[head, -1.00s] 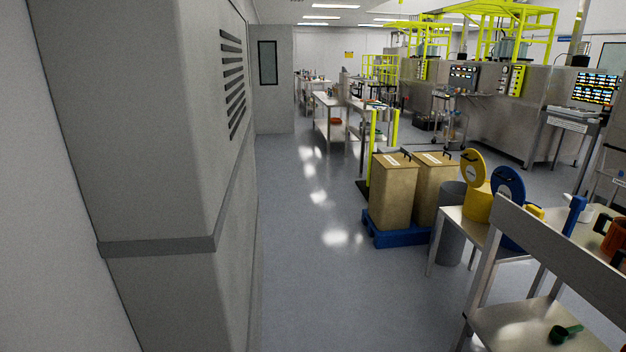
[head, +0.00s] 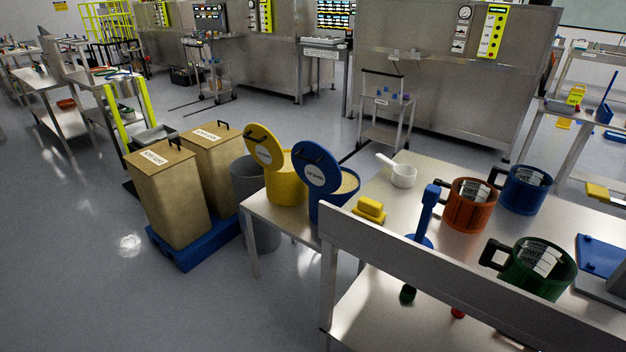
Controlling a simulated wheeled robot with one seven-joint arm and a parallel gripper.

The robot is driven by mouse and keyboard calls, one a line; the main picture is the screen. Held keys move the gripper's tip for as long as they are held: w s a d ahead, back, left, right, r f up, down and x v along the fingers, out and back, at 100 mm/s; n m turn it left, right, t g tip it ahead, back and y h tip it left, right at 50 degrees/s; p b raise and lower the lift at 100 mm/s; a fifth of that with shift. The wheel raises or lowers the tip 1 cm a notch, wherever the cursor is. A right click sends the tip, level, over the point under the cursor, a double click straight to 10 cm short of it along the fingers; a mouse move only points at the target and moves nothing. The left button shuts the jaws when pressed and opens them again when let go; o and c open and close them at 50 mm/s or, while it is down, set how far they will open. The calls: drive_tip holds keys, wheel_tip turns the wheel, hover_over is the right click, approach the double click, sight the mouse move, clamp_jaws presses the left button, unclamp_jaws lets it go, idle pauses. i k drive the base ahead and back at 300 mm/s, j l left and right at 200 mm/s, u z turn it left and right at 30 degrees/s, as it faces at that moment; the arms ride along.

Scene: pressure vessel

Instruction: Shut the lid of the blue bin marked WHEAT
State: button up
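A blue bin (head: 346,191) stands on a steel table in the head view. Its round blue lid (head: 317,167) is raised and tilted up on the bin's left side, with a white label too small to read. Tan contents show at the bin's open top. A yellow bin (head: 287,186) stands just left of it, its yellow lid (head: 263,147) also raised. My gripper is not in view.
Tan boxes (head: 165,195) stand left. The left floor is clear.

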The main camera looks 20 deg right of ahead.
sight(311, 172)
drive_tip(key=i+j+z, duration=0.25)
drive_tip(key=i+j, duration=0.45)
drive_tip(key=i, duration=0.15)
drive_tip(key=i+j+u, duration=0.1)
drive_tip(key=i, duration=0.3)
drive_tip(key=i+j+u, duration=0.1)
drive_tip(key=i+j, duration=0.2)
drive_tip(key=i, duration=0.15)
drive_tip(key=i+j, duration=0.15)
drive_tip(key=i, duration=0.25)
